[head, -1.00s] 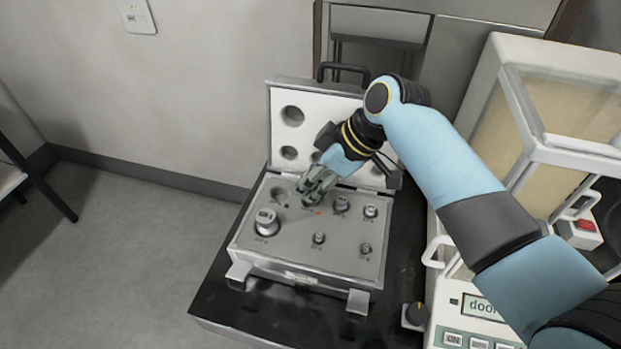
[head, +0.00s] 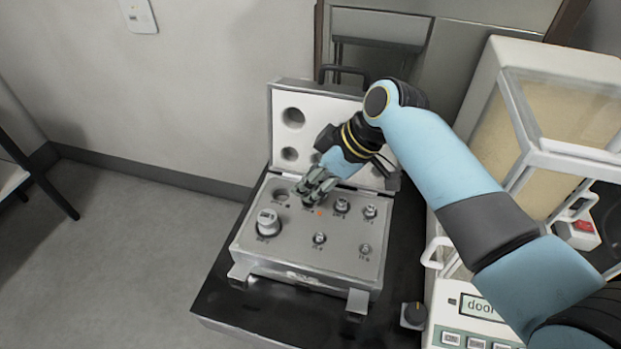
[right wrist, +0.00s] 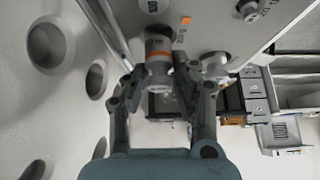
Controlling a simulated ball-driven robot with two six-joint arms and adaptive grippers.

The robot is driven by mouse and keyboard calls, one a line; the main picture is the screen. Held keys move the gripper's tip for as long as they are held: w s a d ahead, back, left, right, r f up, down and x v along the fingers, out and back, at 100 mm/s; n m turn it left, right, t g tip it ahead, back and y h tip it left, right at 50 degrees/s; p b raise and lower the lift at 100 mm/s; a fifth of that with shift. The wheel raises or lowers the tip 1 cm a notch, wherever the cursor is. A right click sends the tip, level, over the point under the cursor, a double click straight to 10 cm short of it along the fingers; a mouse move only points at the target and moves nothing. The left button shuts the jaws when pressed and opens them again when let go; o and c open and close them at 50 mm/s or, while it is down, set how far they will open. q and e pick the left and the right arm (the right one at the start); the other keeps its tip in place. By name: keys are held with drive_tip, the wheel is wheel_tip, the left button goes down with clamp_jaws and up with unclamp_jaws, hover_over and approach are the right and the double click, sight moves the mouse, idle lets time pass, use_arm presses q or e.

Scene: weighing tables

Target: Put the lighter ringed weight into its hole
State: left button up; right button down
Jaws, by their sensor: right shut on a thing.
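A metal weight with an orange ring (right wrist: 158,57) is between the fingers of my right gripper (right wrist: 165,88) in the right wrist view. The right gripper also shows in the head view (head: 312,190), low over the back part of the open weight case (head: 258,258). It is shut on the ringed weight, which its fingers hide in the head view. I cannot tell whether the weight's base is inside a hole or just above the panel. An orange mark (head: 319,212) is on the panel just in front of the fingers. My left gripper is not in view.
An empty round hole (head: 281,193) is left of the gripper. A large weight (head: 267,222) and several smaller ones, such as this front one (head: 319,239), stand in the panel. The raised lid (head: 293,136) is close behind. The balance (head: 505,90) is on the right.

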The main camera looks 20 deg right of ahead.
drive_tip(key=shift+f, duration=0.2)
idle(0.4)
drive_tip(key=shift+f+b, duration=0.6)
drive_tip(key=shift+f, duration=0.15)
drive_tip(key=c, duration=1)
unclamp_jaws()
wheel_tip(320, 180, up, 9)
drive_tip(key=shift+r, duration=0.5)
